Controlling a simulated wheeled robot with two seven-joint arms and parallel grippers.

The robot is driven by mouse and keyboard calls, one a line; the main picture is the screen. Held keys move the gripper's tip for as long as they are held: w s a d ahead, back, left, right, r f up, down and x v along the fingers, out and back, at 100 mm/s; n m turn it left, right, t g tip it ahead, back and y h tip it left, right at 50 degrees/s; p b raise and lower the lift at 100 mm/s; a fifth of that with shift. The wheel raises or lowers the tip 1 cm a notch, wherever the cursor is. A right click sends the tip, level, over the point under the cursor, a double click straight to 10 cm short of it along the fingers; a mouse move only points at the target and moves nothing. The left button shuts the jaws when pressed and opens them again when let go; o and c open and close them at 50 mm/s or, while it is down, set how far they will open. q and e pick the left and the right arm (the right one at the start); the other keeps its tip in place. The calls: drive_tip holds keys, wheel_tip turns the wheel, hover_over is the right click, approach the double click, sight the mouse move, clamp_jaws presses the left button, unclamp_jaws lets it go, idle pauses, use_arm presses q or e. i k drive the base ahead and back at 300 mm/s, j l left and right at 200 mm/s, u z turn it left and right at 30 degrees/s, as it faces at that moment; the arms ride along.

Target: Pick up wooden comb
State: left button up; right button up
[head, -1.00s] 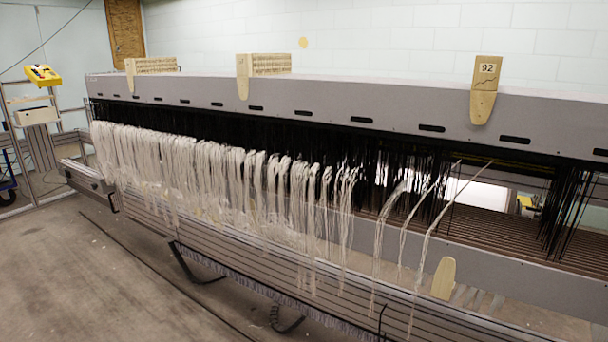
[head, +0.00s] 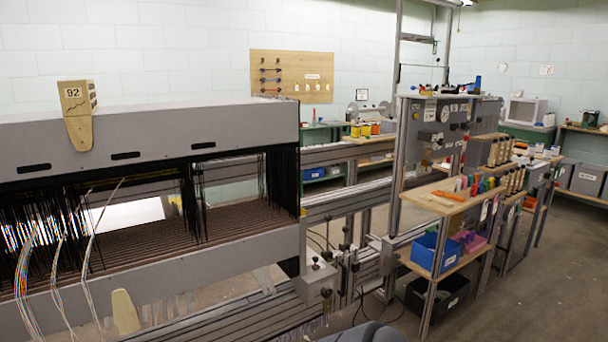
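A wooden piece marked 92 (head: 78,115) sits on the loom's grey top beam, its rounded tongue hanging down the front. A second pale wooden piece (head: 125,312) with a rounded top stands lower, in front of the loom near the bottom edge. I cannot tell for sure whether either is the wooden comb; no comb teeth show clearly. Neither of my grippers is in view.
The loom's grey top beam (head: 210,125) fills the left, with pale threads (head: 88,250) hanging in front. A wooden-topped tool cart (head: 425,199) with a blue bin (head: 435,252) stands right of centre. Open floor (head: 545,290) lies at the right.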

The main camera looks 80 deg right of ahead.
sight(427, 196)
drive_tip(key=l+z, duration=0.1)
drive_tip(key=z, duration=1.45)
drive_tip(key=l+z, duration=0.25)
drive_tip(key=z, duration=0.15)
drive_tip(key=i+l+z, duration=0.15)
drive_tip(key=z, duration=0.3)
drive_tip(key=i+l+z, duration=0.15)
drive_tip(key=z, duration=0.25)
drive_tip(key=i+l+z, duration=0.15)
drive_tip(key=z, duration=0.3)
drive_tip(key=i+l+z, duration=0.1)
drive_tip(key=i, duration=0.35)
drive_tip(key=i+l+z, duration=0.15)
drive_tip(key=i+l, duration=0.15)
drive_tip(key=i, duration=0.1)
